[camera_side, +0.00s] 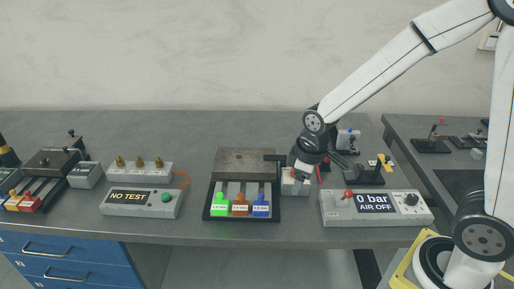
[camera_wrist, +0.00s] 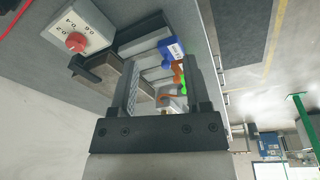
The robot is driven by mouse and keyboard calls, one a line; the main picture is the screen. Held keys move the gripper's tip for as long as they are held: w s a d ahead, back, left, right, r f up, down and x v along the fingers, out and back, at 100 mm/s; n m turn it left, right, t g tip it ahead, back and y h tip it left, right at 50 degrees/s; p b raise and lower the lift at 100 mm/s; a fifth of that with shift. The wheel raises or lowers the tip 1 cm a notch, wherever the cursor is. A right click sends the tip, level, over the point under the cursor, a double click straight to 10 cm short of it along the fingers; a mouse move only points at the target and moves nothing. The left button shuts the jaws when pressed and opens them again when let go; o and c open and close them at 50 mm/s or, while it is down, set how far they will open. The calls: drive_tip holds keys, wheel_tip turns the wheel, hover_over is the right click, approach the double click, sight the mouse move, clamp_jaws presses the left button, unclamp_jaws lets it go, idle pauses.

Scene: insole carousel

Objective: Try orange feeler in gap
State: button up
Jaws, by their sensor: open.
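The orange feeler (camera_side: 240,208) lies in a black tray (camera_side: 207,216), between a green feeler (camera_side: 219,208) and a blue feeler (camera_side: 261,208). A dark metal block (camera_side: 245,163) stands behind them. My gripper (camera_side: 298,182) is to the right of the tray, above a small white box. In the wrist view my gripper (camera_wrist: 164,62) is open, with nothing held. Beyond its fingers show the blue feeler (camera_wrist: 170,48), the orange feeler (camera_wrist: 178,73) and the green feeler (camera_wrist: 184,89), partly hidden by the right finger. I cannot tell which gap is meant.
The white box with a red knob (camera_wrist: 77,42) is beside the tray. A "0 bar AIR OFF" panel (camera_side: 390,219) stands right, a "NO TEST" box (camera_side: 168,210) left. Farther left is a dark clamp block (camera_side: 53,163). The front strip of bench is mostly clear.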

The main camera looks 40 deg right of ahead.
sight(240, 194)
drive_tip(key=w+a+n, duration=0.2)
drive_tip(key=w+n, duration=0.2)
drive_tip(key=w+a+n+g, duration=0.1)
drive_tip(key=w+a+n, duration=0.1)
drive_tip(key=w+n, duration=0.2)
drive_tip(key=w+a+n+g, duration=0.1)
drive_tip(key=w+a+n, duration=0.2)
drive_tip(key=w+n, duration=0.1)
drive_tip(key=shift+w+a+f, duration=0.1)
drive_tip(key=shift+w, duration=0.3)
drive_tip(key=shift+w+a+n, duration=0.2)
drive_tip(key=shift+w+n, duration=0.05)
drive_tip(key=shift+n, duration=0.25)
drive_tip(key=shift+f, duration=0.15)
drive_tip(key=shift+f, duration=3.8)
clamp_jaws()
drive_tip(key=shift+d, duration=0.1)
